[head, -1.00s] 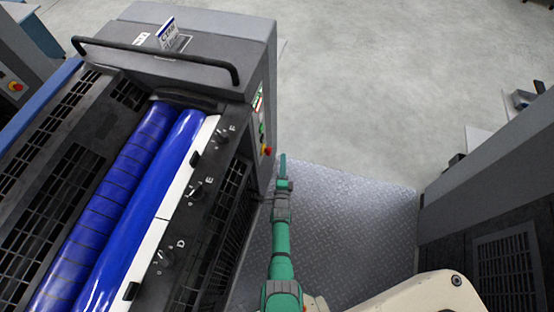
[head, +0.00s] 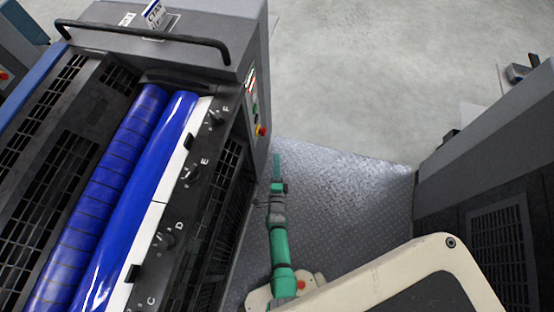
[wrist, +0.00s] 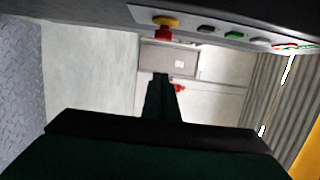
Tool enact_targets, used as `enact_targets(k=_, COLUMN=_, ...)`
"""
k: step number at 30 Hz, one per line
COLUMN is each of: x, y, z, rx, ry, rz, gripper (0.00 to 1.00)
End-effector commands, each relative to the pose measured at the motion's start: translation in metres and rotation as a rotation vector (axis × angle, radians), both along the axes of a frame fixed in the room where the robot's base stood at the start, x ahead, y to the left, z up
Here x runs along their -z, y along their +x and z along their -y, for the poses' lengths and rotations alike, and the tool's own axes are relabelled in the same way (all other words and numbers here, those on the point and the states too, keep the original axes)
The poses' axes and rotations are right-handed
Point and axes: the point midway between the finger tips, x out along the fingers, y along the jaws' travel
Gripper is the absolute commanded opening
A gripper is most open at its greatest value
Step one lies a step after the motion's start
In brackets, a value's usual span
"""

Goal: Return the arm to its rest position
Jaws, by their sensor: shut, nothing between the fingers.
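My gripper (head: 277,168) is at the far end of my green arm in the head view, over the diamond-plate walkway just right of the printing unit. Its narrow fingers are together with nothing between them. In the wrist view the dark green fingers (wrist: 162,98) are closed and point toward a pale floor area. The printing unit (head: 205,28), with blue rollers (head: 150,165) and a row of lettered knobs, stands to the left of the arm. The gripper looks apart from it.
A red button (head: 262,131) is on the printing unit's end panel, close to the gripper; a red button (wrist: 163,33) and other buttons show in the wrist view. A dark grey machine (head: 490,170) stands at right. The walkway (head: 350,190) between is clear.

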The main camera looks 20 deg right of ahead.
Motion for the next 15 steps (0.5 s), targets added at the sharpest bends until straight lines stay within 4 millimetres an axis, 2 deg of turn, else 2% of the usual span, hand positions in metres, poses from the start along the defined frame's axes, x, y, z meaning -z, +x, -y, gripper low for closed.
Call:
enact_targets(k=11, x=0.0, y=0.0, z=0.0, rx=-0.001, ry=-0.001, rz=-0.001, gripper=0.0)
enact_targets(k=15, x=0.0, y=-0.014, z=-0.008, rx=-0.016, ry=-0.042, rz=-0.027, gripper=0.0)
